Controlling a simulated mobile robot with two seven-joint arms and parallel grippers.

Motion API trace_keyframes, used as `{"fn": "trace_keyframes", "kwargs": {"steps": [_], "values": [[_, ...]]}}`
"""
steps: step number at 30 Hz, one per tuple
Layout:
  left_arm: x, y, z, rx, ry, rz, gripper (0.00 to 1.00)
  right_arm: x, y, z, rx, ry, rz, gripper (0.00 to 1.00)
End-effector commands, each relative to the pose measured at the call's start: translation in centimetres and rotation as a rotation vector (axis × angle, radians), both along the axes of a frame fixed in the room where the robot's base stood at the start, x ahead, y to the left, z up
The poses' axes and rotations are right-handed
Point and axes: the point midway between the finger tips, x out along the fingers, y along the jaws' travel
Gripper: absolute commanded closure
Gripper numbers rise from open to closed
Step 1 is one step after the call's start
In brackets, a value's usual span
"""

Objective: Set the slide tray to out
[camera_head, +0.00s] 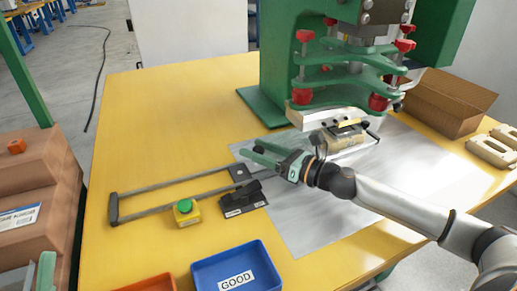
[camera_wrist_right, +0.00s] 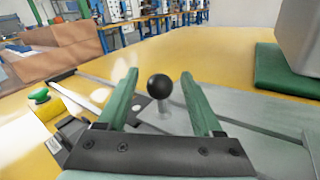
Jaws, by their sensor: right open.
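The slide's two grey rails (camera_head: 170,184) run left across the yellow table from the green press to an end bar (camera_head: 114,208). A dark grey plate (camera_head: 238,172), seemingly the tray's front part, sits at the rails' right end. My right gripper (camera_head: 262,153) is open above it, pointing left. In the right wrist view a black ball knob (camera_wrist_right: 160,87) on a short post stands between the open fingers (camera_wrist_right: 157,100), with visible gaps on both sides. A light fixture (camera_head: 340,138) sits under the press head. A green finger-like part (camera_head: 46,271), possibly my left gripper, shows at lower left.
A green button on a yellow box (camera_head: 186,213) and a black pedal-like block (camera_head: 243,199) stand just in front of the rails. A blue GOOD bin (camera_head: 236,268) is nearer. The green press (camera_head: 275,85) stands behind; a cardboard box (camera_head: 445,105) is at right.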

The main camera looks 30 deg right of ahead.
Motion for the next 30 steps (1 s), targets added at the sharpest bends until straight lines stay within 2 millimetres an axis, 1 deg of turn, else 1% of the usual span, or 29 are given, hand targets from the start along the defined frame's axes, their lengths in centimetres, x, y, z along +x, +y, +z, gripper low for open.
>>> {"fn": "trace_keyframes", "kwargs": {"steps": [6,21,24,30], "values": [[0.03,0.06,0.01,-0.002,0.0,0.003,0.5,0.01,0.01,0.0,0.0,0.0,0.0,0.34],[0.09,0.11,-0.01,-0.004,0.002,0.006,0.5,-0.01,0.0,0.01,-0.001,-0.001,0.0,0.9],[0.09,0.11,-0.02,-0.004,0.003,0.005,0.5,-0.01,-0.01,0.02,-0.001,-0.001,0.0,1.0],[0.1,0.1,-0.04,-0.004,0.003,0.005,0.5,-0.02,-0.01,0.02,-0.001,-0.001,0.0,1.0]]}}
